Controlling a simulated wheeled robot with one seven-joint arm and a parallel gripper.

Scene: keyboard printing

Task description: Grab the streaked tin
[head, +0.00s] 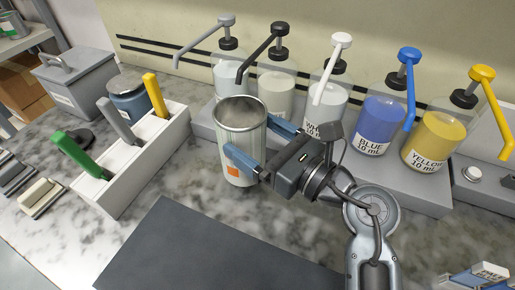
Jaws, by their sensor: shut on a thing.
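The streaked tin (238,122) is a pale, open-topped can with vertical streaks and an orange label low on its front. It stands upright in the middle of the head view, in front of the pump bottles. My gripper (251,143) comes in from the right, with one blue finger on the near side of the tin and the other at its far right side. The gripper is shut on the tin. The far finger is partly hidden, and I cannot tell whether the tin's base touches the counter.
Several pump bottles, including blue (380,123) and yellow (435,138), stand on a grey ledge just behind the tin. A white holder (130,168) with coloured handles is to the left. A dark mat (205,255) lies in front, empty.

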